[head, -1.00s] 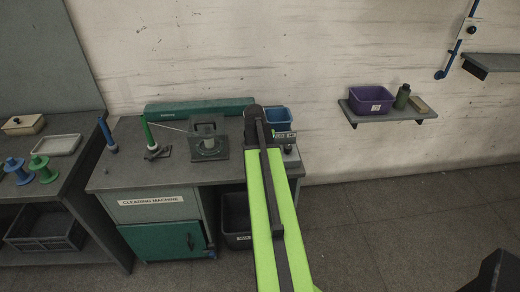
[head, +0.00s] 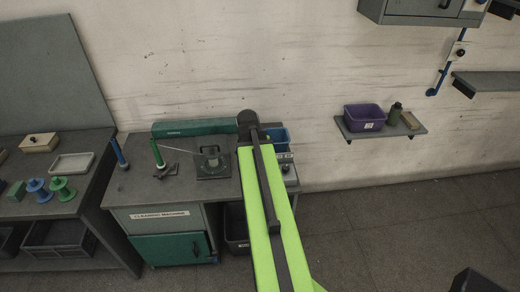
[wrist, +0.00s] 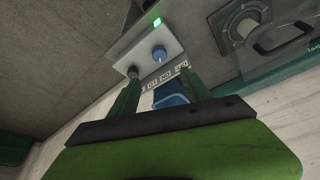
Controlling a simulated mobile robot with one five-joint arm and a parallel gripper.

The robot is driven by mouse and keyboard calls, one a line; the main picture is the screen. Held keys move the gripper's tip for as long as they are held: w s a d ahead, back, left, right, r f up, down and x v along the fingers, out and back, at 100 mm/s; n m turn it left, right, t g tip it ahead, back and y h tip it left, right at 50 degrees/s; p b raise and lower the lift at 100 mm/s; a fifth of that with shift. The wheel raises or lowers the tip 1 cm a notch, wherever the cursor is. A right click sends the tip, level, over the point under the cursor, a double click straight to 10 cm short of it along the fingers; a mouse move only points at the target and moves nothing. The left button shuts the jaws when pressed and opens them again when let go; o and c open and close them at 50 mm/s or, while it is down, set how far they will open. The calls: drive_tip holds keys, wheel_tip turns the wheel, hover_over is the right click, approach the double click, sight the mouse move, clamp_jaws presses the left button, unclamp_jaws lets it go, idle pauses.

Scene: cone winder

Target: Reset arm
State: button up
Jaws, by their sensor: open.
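A blue bin (wrist: 170,95) shows between the fingers. In the head view the gripper is hidden behind my arm.
The clearing machine bench (head: 160,192) has a round fixture (head: 212,160) and a green post (head: 157,152). A side bench at left holds blue (head: 38,190) and green (head: 61,188) spools. A wall shelf (head: 375,133) carries a purple bin (head: 364,117).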

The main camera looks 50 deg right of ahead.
drive_tip(key=shift+s+a+r, duration=0.1)
drive_tip(key=shift+a+r, duration=0.1)
drive_tip(key=shift+r, duration=0.3)
drive_tip(key=w+a+f+n+y+b, duration=0.15)
drive_tip(key=w+a, duration=0.25)
drive_tip(key=a, duration=0.4)
drive_tip(key=w+a+f+n+t+b, duration=0.1)
drive_tip(key=w+a+f+n+b, duration=0.15)
drive_tip(key=a, duration=0.65)
drive_tip(key=w+a+f+n+b, duration=0.1)
drive_tip(key=w+a, duration=0.4)
drive_tip(key=a, duration=0.3)
drive_tip(key=s+a+f+n+g, duration=0.1)
drive_tip(key=s+a+n, duration=0.1)
drive_tip(key=a, duration=0.3)
drive_tip(key=s+a+f+n+g+y, duration=0.1)
drive_tip(key=s+a+n, duration=0.1)
drive_tip(key=a, duration=0.4)
drive_tip(key=s+a+f+n+y+b, duration=0.1)
drive_tip(key=s+a+n, duration=0.1)
drive_tip(key=a+n, duration=0.2)
drive_tip(key=shift+s+a+g, duration=0.25)
drive_tip(key=shift+a+g, duration=0.15)
drive_tip(key=shift+a, duration=0.45)
drive_tip(key=shift+y, duration=0.25)
